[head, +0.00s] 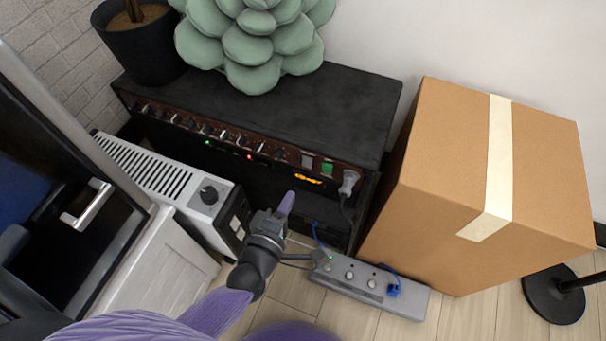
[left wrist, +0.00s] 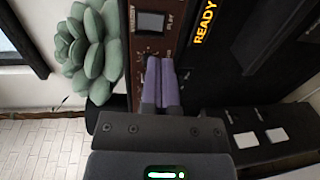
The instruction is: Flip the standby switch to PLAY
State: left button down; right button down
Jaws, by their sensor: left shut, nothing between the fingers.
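The black amplifier (head: 300,100) has a brown front panel with a row of knobs. Near the panel's right end is a dark rocker switch (head: 308,161), with a green-lit switch (head: 327,168) beside it. In the left wrist view a grey-faced rocker switch (left wrist: 151,22) has the word PLAY along one side; the label on its other side is hard to read. My left gripper (head: 287,202) is shut and empty, in front of and below the panel in the head view. In the left wrist view its purple fingertips (left wrist: 160,62) point toward the switch; contact cannot be told.
A yellow READY label (left wrist: 205,22) glows near the switch. A white heater (head: 170,185) stands left, a cardboard box (head: 450,170) right. A grey power strip (head: 370,285) with cables lies below on the floor. A green succulent (head: 255,45) sits on the amplifier.

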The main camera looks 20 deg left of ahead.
aim_at(307, 167)
pick_arm(q)
jog(key=w+b, duration=0.1)
jog(key=w, duration=0.3)
jog(key=w+f+b, duration=0.1)
jog(key=w, duration=0.2)
jog(key=shift+d+b, duration=0.1)
jog(key=shift+b, duration=0.25)
jog(key=shift+w, duration=0.25)
jog(key=shift+w, duration=0.1)
